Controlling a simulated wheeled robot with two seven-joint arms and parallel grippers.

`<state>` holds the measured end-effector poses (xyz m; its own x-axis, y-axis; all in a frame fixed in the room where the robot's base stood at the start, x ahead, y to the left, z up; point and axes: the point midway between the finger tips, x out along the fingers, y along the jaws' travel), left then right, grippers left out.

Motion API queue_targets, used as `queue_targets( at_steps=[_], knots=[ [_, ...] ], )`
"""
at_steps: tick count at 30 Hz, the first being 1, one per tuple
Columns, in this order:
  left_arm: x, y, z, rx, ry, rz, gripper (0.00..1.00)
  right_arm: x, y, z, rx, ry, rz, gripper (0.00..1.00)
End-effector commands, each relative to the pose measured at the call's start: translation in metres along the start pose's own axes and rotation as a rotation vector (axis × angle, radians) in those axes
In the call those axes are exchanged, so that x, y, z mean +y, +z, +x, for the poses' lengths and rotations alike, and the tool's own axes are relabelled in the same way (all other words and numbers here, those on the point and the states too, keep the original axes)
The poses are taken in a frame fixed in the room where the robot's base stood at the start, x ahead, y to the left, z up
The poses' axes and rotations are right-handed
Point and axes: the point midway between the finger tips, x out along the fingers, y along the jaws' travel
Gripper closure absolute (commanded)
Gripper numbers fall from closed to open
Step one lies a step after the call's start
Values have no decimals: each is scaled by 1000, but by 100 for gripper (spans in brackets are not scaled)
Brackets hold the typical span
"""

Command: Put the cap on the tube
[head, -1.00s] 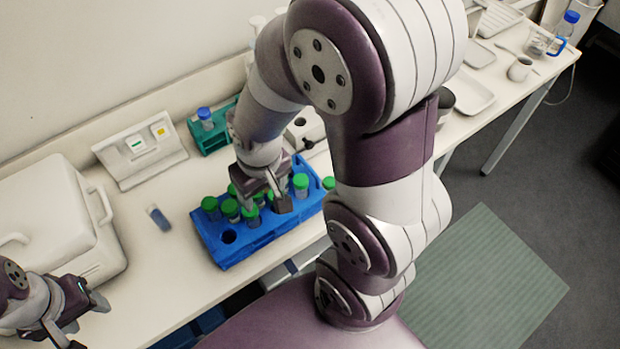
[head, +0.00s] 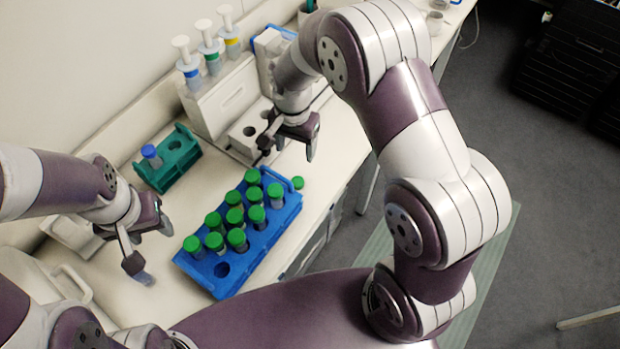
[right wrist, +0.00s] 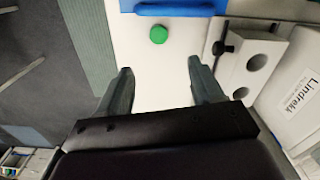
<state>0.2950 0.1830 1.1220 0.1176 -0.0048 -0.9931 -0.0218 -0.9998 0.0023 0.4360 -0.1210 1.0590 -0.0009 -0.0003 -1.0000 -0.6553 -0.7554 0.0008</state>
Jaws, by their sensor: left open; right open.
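A loose green cap (head: 298,182) lies on the bench just beyond the right edge of the blue rack (head: 196,270). It also shows in the right wrist view (right wrist: 158,34), ahead of the open fingers. My right gripper (head: 288,148) is open and empty above the bench, behind the cap; in its wrist view the fingers (right wrist: 160,84) have only bench between them. A small bluish tube (head: 145,279) lies on the bench at the left. My left gripper (head: 149,246) is open above and close to it; whether it touches is unclear.
The blue rack holds several green-capped tubes (head: 236,238) and has an empty front hole. A teal rack (head: 178,163) holds a blue-capped tube (head: 150,154). A white block with holes (head: 246,130) and a pipette stand (head: 222,104) are behind.

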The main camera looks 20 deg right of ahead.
Motion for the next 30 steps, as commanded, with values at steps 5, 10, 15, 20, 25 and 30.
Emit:
queue_targets(
  at_steps=[5, 10, 15, 20, 25, 30],
  knots=[
    [0, 0, -1, 0, 0, 0, 48, 0, 0, 1, 0, 0, -1, 34],
    [0, -1, -9, 0, 0, 0, 48, 2, 1, 25, -4, 4, -2, 34],
    [0, -2, -16, 0, 0, 0, 48, 1, 0, 57, -2, 2, -2, 34],
    [0, -2, -18, 0, 0, 0, 48, 1, 0, 73, -1, 1, -2, 34],
    [0, -2, -17, 0, 0, 0, 48, 0, 0, 75, 1, -1, -2, 34],
    [0, -2, -19, 0, 0, 0, 48, 1, 0, 76, 0, 0, -2, 34]
  ],
)
